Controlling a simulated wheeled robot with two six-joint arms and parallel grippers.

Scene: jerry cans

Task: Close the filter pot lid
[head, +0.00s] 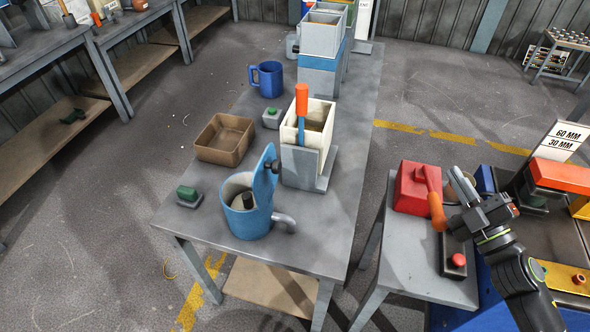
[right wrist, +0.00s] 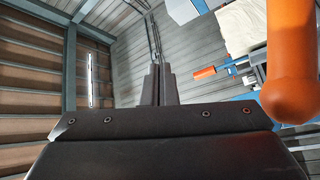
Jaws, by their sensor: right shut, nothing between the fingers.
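The blue filter pot (head: 247,223) stands at the near end of the grey table, with a grey spout on its right. Its blue lid (head: 265,178) is open, tilted up nearly upright at the pot's right rim, with a dark knob facing right. The pale inside of the pot shows. My right gripper (head: 460,184) is shut and empty, well to the right of the pot, above the small side table by the red box. In the right wrist view its closed fingers (right wrist: 158,86) show, with nothing between them. My left gripper is not in view.
A red box (head: 411,190) with an orange-handled lever (head: 436,211) is close beside my right gripper; the orange handle also shows in the right wrist view (right wrist: 291,75). A cream container (head: 314,120), brown tray (head: 225,139) and green-button box (head: 188,196) are near the pot.

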